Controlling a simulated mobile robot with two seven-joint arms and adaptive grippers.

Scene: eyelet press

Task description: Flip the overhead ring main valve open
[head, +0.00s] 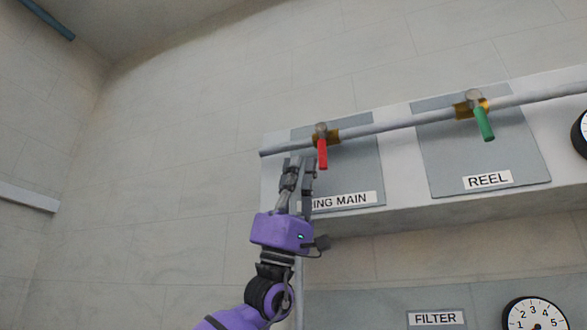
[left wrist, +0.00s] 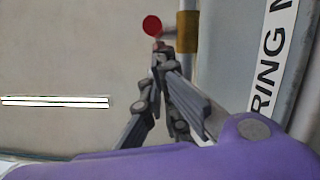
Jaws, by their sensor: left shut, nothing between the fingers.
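The ring main valve has a red lever (head: 322,153) that hangs down from its brass body (head: 332,136) on the overhead pipe, above the RING MAIN label (head: 344,201). In the left wrist view the red lever (left wrist: 152,25) shows end-on, beside the brass body (left wrist: 187,32). My left gripper (head: 301,160) is shut and empty, pointing up just left of the red lever. In the left wrist view its fingertips (left wrist: 162,47) are close below the lever; whether they touch it I cannot tell. My right gripper is not in view.
A second valve with a green lever (head: 484,124) is on the same pipe (head: 402,122), above the REEL label (head: 488,180). A FILTER label (head: 436,318) and a dial (head: 535,315) are lower right.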

